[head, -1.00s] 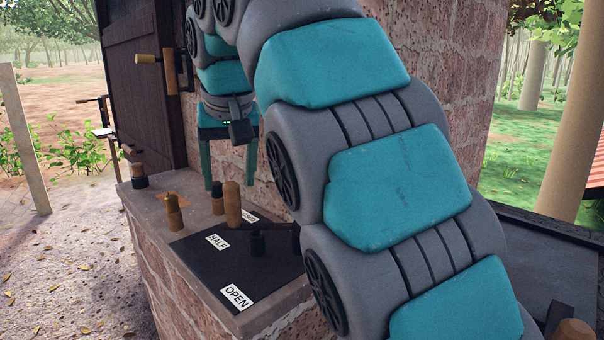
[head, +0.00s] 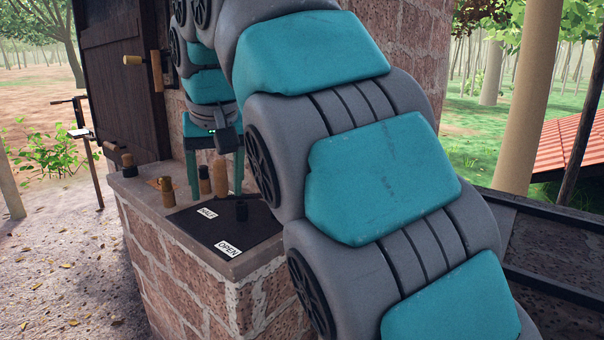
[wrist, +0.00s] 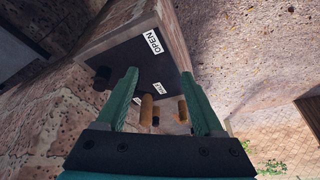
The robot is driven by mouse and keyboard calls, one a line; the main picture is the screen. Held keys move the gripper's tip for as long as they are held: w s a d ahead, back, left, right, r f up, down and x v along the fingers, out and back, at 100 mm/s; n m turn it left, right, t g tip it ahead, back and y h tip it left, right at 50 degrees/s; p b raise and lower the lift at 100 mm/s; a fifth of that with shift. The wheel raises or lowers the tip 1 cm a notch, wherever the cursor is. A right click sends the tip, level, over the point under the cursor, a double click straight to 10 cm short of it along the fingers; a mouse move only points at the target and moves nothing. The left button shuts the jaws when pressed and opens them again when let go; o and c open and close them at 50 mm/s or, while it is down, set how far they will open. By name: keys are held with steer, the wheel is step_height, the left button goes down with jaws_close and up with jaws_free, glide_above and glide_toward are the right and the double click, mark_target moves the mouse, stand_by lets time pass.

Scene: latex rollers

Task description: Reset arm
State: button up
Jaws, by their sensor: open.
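My gripper (head: 217,192) is open and empty, its two teal fingers pointing down over the masonry ledge. It also shows in the wrist view (wrist: 158,76), with nothing visibly clasped between the fingers. My arm reaches across the right and centre of the head view. A black panel (head: 250,228) with a HALF label (head: 208,213) and an OPEN label (head: 228,249) lies below the gripper. A wooden lever handle (head: 220,178) stands at the panel, lined up between the fingers in the head view. I cannot tell whether they touch. The panel's far part is hidden.
Other wooden-topped handles stand on the ledge, including one on an orange plate (head: 167,191). A dark door with a wooden handle (head: 133,60) is behind left. A brick wall (head: 405,50) rises behind my arm. A dark trough (head: 548,250) lies right. Gravel ground (head: 70,260) at left is open.

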steer(key=s+d+f+m+g+h, duration=0.15)
steer(key=s+d+f, duration=0.25)
steer(key=d+f, duration=0.45)
steer(key=s+d+f+m+g, duration=0.15)
steer(key=s+d+f, duration=0.35)
steer(key=d, duration=0.7)
steer(key=s+d+f+g, duration=0.1)
steer(key=s+d+f, duration=0.1)
steer(key=s+f, duration=0.4)
steer(key=s+d+f, duration=0.3)
steer(key=s+f, duration=0.3)
steer(key=s+d+f+m+g, duration=0.1)
steer(key=s+d+f, duration=0.2)
steer(key=s+f, duration=0.3)
steer(key=shift+s+g, duration=0.3)
steer(key=shift+s, duration=0.3)
steer(key=shift+f, duration=0.1)
stand_by(2.7)
